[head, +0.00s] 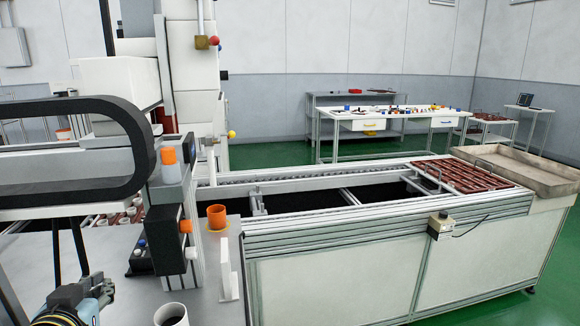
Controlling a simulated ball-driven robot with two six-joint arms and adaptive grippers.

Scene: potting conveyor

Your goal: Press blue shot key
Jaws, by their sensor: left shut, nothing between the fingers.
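A small dark box (140,262) stands on the grey deck at the left, beside the upright post. A small blue key (141,243) shows on its top, with a pale key near it; details are too small to tell. My left gripper (107,285) is at the lower left, in front of and below the box, apart from it. It is shut and empty. My right gripper is not in view.
An orange cup (217,217) and a white cup (171,315) stand on the deck. The post carries orange and white fittings (187,227) right of the box. The conveyor (370,215) extends right, with brown trays (470,176).

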